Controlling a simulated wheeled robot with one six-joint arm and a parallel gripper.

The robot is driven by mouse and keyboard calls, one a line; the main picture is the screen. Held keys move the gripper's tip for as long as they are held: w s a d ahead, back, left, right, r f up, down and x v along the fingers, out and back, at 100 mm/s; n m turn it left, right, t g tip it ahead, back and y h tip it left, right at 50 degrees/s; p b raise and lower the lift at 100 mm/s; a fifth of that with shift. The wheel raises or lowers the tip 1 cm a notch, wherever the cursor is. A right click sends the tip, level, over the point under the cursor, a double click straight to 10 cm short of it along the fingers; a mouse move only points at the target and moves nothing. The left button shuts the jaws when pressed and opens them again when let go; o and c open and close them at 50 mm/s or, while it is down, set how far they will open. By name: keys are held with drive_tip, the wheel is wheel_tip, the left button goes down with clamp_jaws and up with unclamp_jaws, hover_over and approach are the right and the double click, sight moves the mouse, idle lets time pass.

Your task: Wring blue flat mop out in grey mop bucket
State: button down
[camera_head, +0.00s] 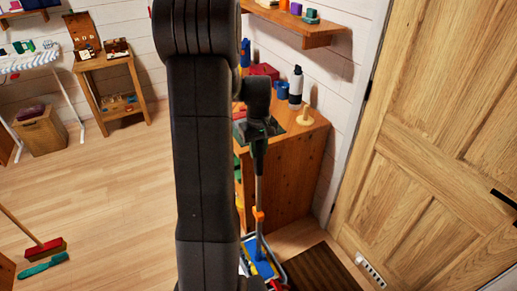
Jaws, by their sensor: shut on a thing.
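My gripper (258,133) is in the middle of the view, just right of my dark arm link, and is shut on the upper handle of the blue flat mop. The mop's grey handle (259,185) hangs nearly upright, with an orange part low on it. Its blue lower end is at the grey mop bucket (283,262), which stands on the floor at the bottom of the view. Blue, yellow and red parts show there. My arm hides the bucket's left side, and I cannot tell how deep the mop head sits.
A wooden cabinet (285,180) with bottles and a peg stand on top is close behind the mop. A dark mat (325,268) and a wooden door (430,140) are at right. A red broom (46,248) and green brush (43,265) are at left. The left floor is mostly clear.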

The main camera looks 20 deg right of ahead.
sight(258, 166)
drive_tip(key=shift+f+b, duration=2.6)
drive_tip(key=shift+f, duration=1.25)
idle(4.2)
